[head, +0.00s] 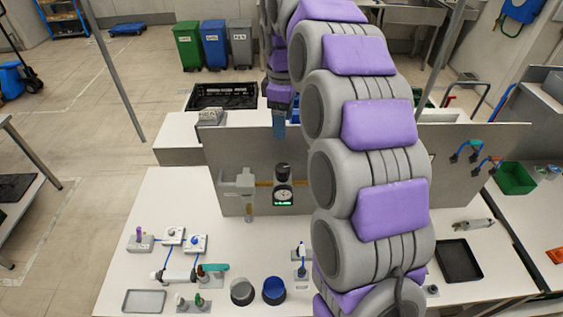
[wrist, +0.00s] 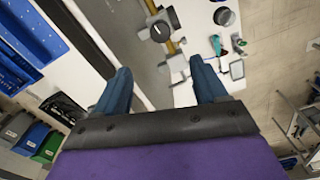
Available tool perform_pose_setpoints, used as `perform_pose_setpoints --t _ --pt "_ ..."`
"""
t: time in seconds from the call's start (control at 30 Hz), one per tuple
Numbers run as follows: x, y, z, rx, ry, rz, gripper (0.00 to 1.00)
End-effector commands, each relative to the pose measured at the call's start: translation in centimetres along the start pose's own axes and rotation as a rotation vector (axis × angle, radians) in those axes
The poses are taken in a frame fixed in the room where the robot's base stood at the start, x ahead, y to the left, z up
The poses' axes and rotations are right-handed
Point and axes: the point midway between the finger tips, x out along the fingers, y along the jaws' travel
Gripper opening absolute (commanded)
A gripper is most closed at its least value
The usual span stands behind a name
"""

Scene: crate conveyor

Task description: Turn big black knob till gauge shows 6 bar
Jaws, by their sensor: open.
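The big black knob (head: 283,169) sits on top of the regulator at the grey upright panel. Below it is the round gauge (head: 283,195) with a lit green readout, too small to read. In the wrist view the knob (wrist: 160,32) appears as a dark round cap beyond the fingertips, at the top centre. My gripper (head: 279,130) points down in front of the panel's top edge, above the knob and apart from it. In the wrist view my gripper (wrist: 160,80) has its two blue fingers wide apart with nothing between them.
A grey filter unit (head: 244,182) stands left of the gauge, joined by a brass pipe (head: 264,184). The grey panel (head: 225,150) rises behind. Blue and dark round containers (head: 274,291) and small fittings stand on the white table. My arm hides the panel's right part.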

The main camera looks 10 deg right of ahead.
Motion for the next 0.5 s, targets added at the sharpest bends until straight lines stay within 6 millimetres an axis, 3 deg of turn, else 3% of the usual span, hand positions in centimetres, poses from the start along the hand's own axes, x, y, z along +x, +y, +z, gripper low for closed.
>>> perform_pose_setpoints --t 0.5 --pt "9.3 -0.1 0.0 0.001 -0.001 -0.004 0.72"
